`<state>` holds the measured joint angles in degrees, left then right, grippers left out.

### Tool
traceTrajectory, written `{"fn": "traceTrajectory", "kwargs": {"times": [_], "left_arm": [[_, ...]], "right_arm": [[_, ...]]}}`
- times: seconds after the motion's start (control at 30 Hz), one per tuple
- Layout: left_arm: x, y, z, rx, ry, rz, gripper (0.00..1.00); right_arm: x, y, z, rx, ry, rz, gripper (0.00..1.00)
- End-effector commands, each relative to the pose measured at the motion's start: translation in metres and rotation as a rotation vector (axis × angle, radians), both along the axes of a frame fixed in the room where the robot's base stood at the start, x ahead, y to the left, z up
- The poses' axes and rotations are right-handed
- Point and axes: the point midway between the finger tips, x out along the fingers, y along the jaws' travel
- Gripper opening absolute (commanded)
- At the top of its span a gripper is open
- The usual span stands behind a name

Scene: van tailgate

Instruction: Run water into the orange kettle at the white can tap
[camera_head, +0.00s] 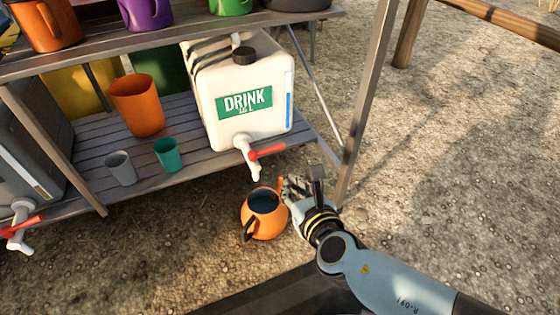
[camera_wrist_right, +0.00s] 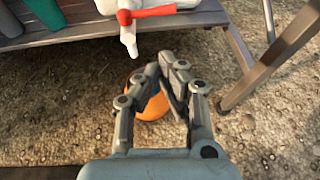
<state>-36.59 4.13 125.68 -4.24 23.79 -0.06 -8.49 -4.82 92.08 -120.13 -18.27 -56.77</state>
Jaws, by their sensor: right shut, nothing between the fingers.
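The white can (camera_head: 240,85) with a green DRINK label lies on the lower slatted shelf. Its white tap (camera_head: 254,170) hangs over the front edge, with a red lever (camera_head: 266,152) pointing right. No stream shows at the spout. The orange kettle (camera_head: 272,226) is below the tap with its open top up and a dark interior; what bears it I cannot tell. My right gripper (camera_head: 290,190) is shut and empty beside the kettle's upper right. In the wrist view, its fingers (camera_wrist_right: 163,72) partly hide the kettle (camera_wrist_right: 154,108). My left gripper is out of view.
A grey container with its own tap (camera_head: 20,225) and red lever stands at the left. An orange cup (camera_head: 138,106), a grey cup (camera_head: 121,168) and a green cup (camera_head: 168,154) stand on the lower shelf. A shelf post (camera_head: 365,105) rises right of the can. Gravel lies open at right.

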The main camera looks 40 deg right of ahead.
Motion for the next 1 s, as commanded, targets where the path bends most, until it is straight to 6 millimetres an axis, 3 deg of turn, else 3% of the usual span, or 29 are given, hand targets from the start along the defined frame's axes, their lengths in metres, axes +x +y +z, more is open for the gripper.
{"fn": "traceTrajectory", "kwargs": {"times": [0.27,0.4,0.6,1.0], "left_arm": [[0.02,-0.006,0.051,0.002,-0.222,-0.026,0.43],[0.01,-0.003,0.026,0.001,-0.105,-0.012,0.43],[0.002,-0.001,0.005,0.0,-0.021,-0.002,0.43],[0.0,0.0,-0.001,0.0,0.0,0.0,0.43]], "right_arm": [[0.05,-0.016,-0.021,-0.001,0.001,0.0,0.0],[0.067,-0.022,-0.013,-0.001,-0.003,0.001,0.0],[0.081,-0.026,-0.011,0.001,-0.001,0.0,0.0],[0.083,-0.027,-0.012,-0.001,0.001,0.0,0.0]]}}
